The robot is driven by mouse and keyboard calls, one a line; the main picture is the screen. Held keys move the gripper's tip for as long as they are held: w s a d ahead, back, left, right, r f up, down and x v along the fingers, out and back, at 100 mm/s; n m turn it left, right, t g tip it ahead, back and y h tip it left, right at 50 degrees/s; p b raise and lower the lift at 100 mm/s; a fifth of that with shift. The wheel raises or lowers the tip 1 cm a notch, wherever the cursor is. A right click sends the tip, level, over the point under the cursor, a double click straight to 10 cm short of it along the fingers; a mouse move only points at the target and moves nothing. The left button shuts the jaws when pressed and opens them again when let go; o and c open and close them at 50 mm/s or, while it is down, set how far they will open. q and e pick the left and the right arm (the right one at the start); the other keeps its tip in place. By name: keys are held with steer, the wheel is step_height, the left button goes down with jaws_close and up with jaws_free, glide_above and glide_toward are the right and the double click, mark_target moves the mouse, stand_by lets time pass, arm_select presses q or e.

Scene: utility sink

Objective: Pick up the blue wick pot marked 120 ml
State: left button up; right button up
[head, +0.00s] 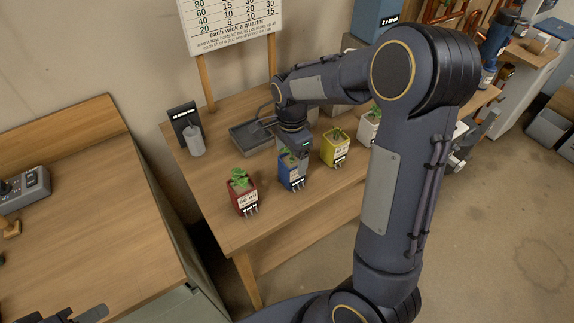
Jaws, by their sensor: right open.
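The blue wick pot (285,177) stands upright on the wooden table, with a pale label on its front and a small green plant. The label is too small to read. My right gripper (294,156) is open, pointing down right at the top of the blue pot and covering part of its plant. I cannot tell whether its fingers touch the pot. Part of what looks like my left gripper (75,314) shows at the bottom left edge, far from the pots; its jaws are not clear.
A red pot (242,198) stands left of the blue one, a yellow pot (335,150) right of it, and a white pot (367,127) farther right, partly behind my arm. A grey tray (246,140) and a grey bottle (196,142) stand behind.

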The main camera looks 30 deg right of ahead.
steer(key=f, duration=0.3)
steer(key=f+p, duration=0.1)
steer(key=f, duration=0.1)
steer(key=shift+w+d+f, duration=0.1)
steer(key=shift+w+d, duration=0.05)
steer(key=shift+d, duration=0.1)
steer(key=shift+c, duration=0.4)
steer(key=c, duration=1.1)
